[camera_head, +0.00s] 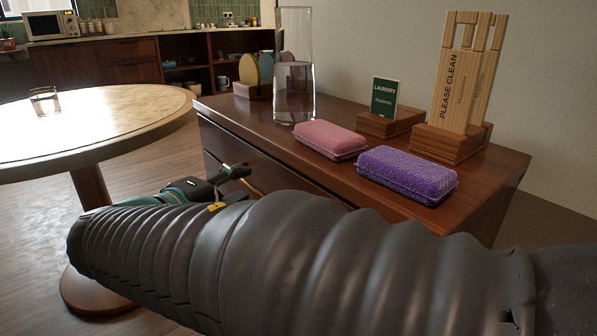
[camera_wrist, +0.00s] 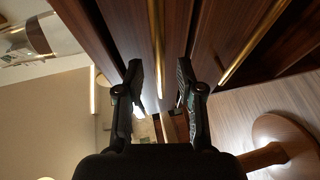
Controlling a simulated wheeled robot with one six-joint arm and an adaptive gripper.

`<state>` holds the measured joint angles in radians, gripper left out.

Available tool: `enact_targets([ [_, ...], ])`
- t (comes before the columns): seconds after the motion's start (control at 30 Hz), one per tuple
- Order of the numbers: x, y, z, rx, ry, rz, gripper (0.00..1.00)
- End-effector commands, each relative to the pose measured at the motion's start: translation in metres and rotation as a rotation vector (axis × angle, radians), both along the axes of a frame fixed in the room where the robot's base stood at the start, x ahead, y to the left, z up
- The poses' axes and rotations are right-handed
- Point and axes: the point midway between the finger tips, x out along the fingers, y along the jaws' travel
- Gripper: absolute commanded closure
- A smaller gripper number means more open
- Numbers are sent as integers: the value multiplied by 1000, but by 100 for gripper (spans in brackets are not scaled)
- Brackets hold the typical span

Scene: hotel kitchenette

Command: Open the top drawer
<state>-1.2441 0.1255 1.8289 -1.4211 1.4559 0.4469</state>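The top drawer (camera_head: 277,176) is in the dark wooden cabinet, its front partly hidden behind my arm in the head view. Its long brass handle (camera_wrist: 156,40) runs between my fingers in the wrist view. My gripper (camera_wrist: 160,78) is open, one finger on each side of the handle's line, with gaps to both. In the head view my gripper (camera_head: 238,172) is at the drawer front, small and partly covered by my arm. The drawer looks closed, though much of its front is hidden.
A second brass handle (camera_wrist: 252,45) is on the drawer below. A round table (camera_head: 100,130) stands left.

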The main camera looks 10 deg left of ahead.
Motion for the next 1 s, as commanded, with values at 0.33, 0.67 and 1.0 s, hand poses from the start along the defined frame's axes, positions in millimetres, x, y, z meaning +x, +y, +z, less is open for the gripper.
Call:
enact_targets([
  [0.33, 24, -7, -5, 0, 0, 0, 63],
  [0.67, 24, -7, -5, 0, 0, 0, 85],
  [1.0, 24, -7, -5, -1, 1, 0, 100],
])
